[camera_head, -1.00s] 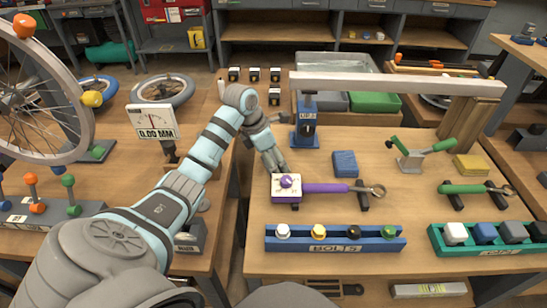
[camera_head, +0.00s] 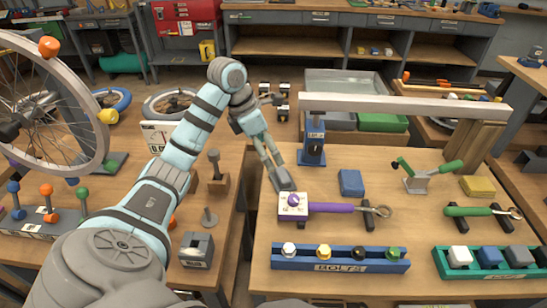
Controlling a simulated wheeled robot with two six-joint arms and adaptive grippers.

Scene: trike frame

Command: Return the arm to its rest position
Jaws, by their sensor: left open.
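My left arm reaches in from the lower left, bends at a raised wrist, and its left gripper (camera_head: 280,179) points down toward the workbench. The gripper is open, with its fingertips just behind the white block with a purple knob (camera_head: 292,206). Whether the fingertips touch the block I cannot tell. A purple-handled wrench (camera_head: 331,208) extends right from that block, over a dark support. My right gripper is not in view.
A blue bolt rack (camera_head: 340,260) lies in front of the wrench. A blue vise-like stand (camera_head: 313,143) rises behind the block, under a long pale bar (camera_head: 405,105). A spoked wheel (camera_head: 95,100) stands at the left. A gap separates the two benches.

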